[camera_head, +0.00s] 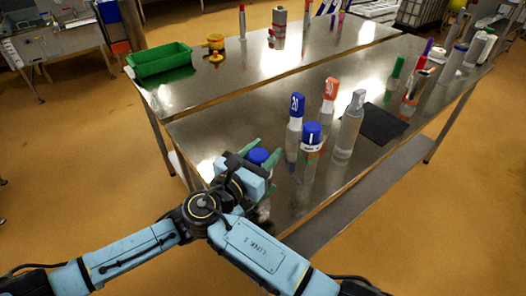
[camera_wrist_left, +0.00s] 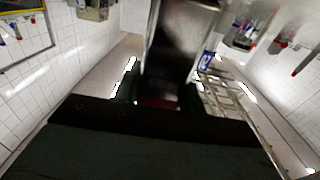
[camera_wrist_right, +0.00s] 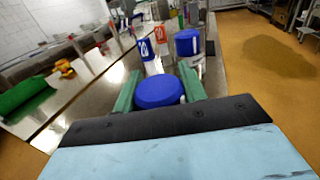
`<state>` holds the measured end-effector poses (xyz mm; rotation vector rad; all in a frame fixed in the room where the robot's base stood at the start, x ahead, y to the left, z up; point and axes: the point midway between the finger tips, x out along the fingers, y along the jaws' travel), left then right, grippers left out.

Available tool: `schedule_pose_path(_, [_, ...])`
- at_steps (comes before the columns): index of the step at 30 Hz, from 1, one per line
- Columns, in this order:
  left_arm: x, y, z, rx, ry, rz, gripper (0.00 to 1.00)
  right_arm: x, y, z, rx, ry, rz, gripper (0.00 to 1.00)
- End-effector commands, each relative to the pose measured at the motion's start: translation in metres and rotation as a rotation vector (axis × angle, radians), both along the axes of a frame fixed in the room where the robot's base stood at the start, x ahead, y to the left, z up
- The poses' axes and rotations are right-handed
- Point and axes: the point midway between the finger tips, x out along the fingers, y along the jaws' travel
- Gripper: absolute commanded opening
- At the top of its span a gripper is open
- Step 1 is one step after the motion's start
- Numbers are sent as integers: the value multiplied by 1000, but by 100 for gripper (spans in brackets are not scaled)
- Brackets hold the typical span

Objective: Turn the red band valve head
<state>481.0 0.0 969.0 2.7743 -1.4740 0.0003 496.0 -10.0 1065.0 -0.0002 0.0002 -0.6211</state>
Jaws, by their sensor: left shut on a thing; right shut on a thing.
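My right gripper (camera_head: 262,158) is over the near left corner of the front table (camera_head: 230,132). Its green fingers are shut on a round blue-topped piece (camera_wrist_right: 159,91), seen from above. Whether this piece carries a red band is hidden. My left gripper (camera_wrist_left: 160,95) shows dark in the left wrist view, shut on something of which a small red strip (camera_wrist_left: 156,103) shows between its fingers. In the head view the left gripper is mostly hidden; I cannot tell whether both grippers hold the same piece.
Just beyond stand a blue-capped bottle (camera_head: 311,134), a blue-topped bottle marked 20 (camera_head: 295,112), an orange-topped bottle (camera_head: 330,88) and a grey-topped bottle (camera_head: 349,130). A black mat (camera_head: 384,125) lies to their right. The back table bears a green tray (camera_head: 160,60).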

Motion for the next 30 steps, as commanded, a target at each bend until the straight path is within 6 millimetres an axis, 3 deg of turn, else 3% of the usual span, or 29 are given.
schedule_pose_path(2, [-1,0,0,-1,-1,-2,4,1,-2,0,-1,-1,-3,18])
schedule_pose_path(3, [-1,0,0,-1,-1,-2,4,1,-2,0,-1,-1,-3,45])
schedule_pose_path(7, [-1,0,0,-1,-1,-1,4,1,-1,0,-1,-1,-2,62])
schedule_pose_path(17, [0,0,0,0,0,-1,4,-2,2,0,1,1,1,63])
schedule_pose_path(30, [0,0,0,0,0,0,4,-54,38,0,1,0,0,63])
